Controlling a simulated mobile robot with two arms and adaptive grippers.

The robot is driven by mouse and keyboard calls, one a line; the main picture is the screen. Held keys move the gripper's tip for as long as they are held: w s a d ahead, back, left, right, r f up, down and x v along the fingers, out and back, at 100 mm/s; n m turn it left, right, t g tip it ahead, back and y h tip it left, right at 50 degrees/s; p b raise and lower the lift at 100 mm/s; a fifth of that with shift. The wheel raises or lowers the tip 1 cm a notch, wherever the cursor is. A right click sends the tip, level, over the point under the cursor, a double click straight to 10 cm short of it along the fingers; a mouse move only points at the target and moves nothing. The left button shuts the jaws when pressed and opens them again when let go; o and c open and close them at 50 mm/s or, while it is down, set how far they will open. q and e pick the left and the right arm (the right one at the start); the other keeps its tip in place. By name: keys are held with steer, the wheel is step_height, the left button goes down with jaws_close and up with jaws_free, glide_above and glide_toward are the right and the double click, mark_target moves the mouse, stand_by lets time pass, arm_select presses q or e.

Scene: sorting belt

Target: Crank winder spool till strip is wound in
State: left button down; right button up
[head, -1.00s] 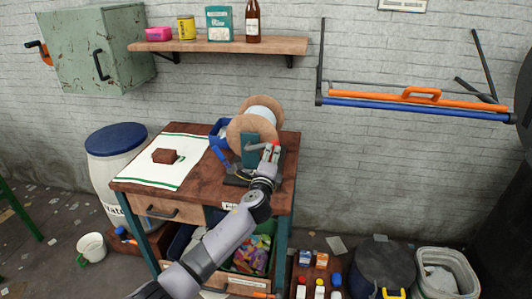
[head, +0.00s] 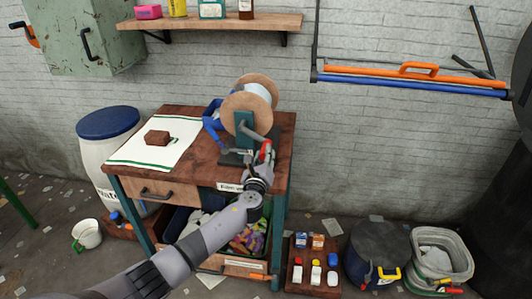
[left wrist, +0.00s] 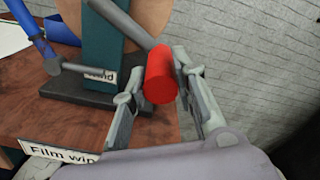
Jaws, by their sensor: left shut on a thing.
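The winder spool (head: 245,101) has two round brown flanges with a pale winding between them. It stands on a dark green upright (head: 243,138) at the right of the wooden table. A grey crank arm (head: 251,133) slopes down right from it to a red handle (head: 265,150). My left gripper (head: 260,163) is shut on the red handle. In the left wrist view the red handle (left wrist: 160,75) lies between my two fingers, and the crank arm (left wrist: 124,22) runs up left. A blue part (head: 212,130) is left of the spool. My right gripper is out of view.
A white cloth (head: 130,152) with a brown block (head: 157,138) covers the table's left. A shelf (head: 210,23) and an orange-handled bar (head: 415,70) are on the wall. A bottle crate (head: 313,279) and bins stand on the floor at right.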

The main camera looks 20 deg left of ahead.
arm_select(q)
steer(key=shift+s+a+f+m, duration=0.1)
steer(key=shift+a+f+m, duration=0.1)
steer(key=shift+f+m, duration=0.35)
steer(key=c, duration=1.3)
jaws_free()
steer(key=v, duration=1.2)
steer(key=shift+a, duration=0.1)
